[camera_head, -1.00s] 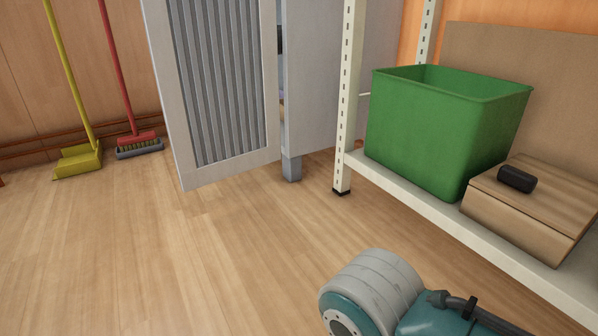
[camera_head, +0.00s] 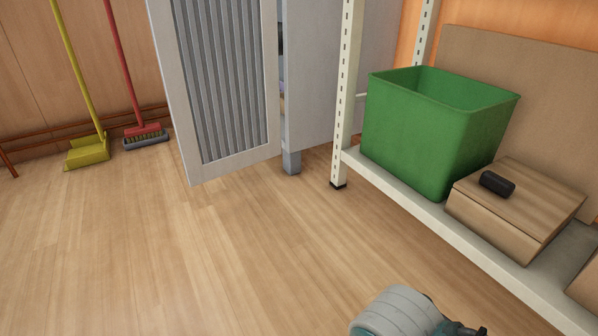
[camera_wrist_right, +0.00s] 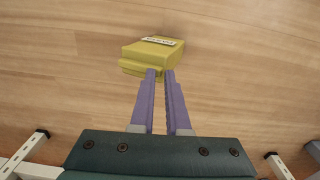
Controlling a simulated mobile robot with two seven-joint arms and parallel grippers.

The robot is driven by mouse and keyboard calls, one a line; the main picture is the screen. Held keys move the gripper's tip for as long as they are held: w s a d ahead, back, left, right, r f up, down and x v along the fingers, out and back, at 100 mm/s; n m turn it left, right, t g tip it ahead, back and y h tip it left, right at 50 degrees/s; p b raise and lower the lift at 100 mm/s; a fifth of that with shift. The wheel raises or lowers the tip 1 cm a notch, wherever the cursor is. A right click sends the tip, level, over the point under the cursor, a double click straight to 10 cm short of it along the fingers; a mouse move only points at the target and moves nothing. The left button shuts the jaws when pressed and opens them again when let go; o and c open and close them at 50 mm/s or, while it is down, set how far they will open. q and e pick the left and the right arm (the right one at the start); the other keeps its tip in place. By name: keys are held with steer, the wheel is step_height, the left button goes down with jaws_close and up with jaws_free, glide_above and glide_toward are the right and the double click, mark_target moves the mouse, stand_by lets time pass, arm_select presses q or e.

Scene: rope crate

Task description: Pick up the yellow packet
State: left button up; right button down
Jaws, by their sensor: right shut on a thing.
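The yellow packet (camera_wrist_right: 151,54) shows in the right wrist view, at the tips of my right gripper (camera_wrist_right: 160,74). It is a boxy yellow thing with a white label bearing dark print on its upper side. The purple fingers of my right gripper are close together and shut on the packet's near edge. Wooden floor shows behind and around it. The head view shows neither the packet nor the gripper, only part of my arm at the bottom. My left gripper is in neither view.
A white shelf (camera_head: 426,215) on the right holds a green crate (camera_head: 407,137) and a wooden box (camera_head: 490,219) with a black object (camera_head: 497,184) on it. A grey locker (camera_head: 225,90) has its door open. A yellow dustpan (camera_head: 87,151) and a red broom (camera_head: 142,132) stand left. The middle floor is clear.

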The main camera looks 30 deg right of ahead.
step_height(320, 180, up, 12)
steer(key=w+p, duration=0.1)
steer(key=p, duration=0.7)
steer(key=shift+w+a+p, duration=0.2)
steer(key=shift+a+p, duration=0.05)
steer(key=shift+p, duration=0.05)
steer(key=c, duration=1.4)
jaws_free()
steer(key=o, duration=1.1)
steer(key=shift+r, duration=0.1)
